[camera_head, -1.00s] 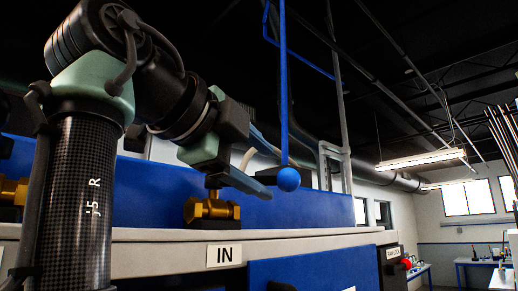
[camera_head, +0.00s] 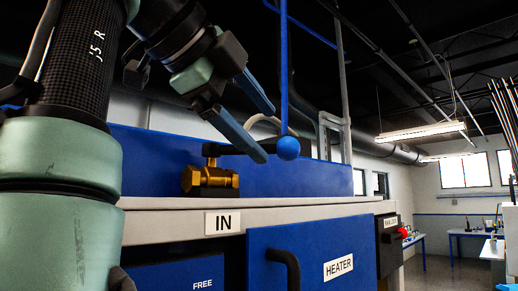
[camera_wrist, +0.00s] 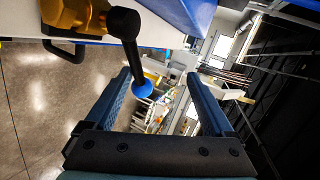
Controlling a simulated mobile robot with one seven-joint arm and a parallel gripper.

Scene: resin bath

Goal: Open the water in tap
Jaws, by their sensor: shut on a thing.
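The water in tap is a brass valve (camera_head: 210,180) on the ledge above the IN label (camera_head: 223,222). Its black handle (camera_head: 232,149) runs right to a blue ball knob (camera_head: 288,148). The lower finger crosses in front of the handle, left of the knob. In the wrist view the knob (camera_wrist: 143,88) shows beside the left finger of my gripper (camera_wrist: 160,74). The contact itself is hard to see.
A blue panel (camera_head: 150,165) stands behind the tap. A blue vertical pipe (camera_head: 284,70) rises above the knob. The HEATER door (camera_head: 310,255) with a black handle is below the ledge. Open floor (camera_wrist: 40,110) shows in the wrist view.

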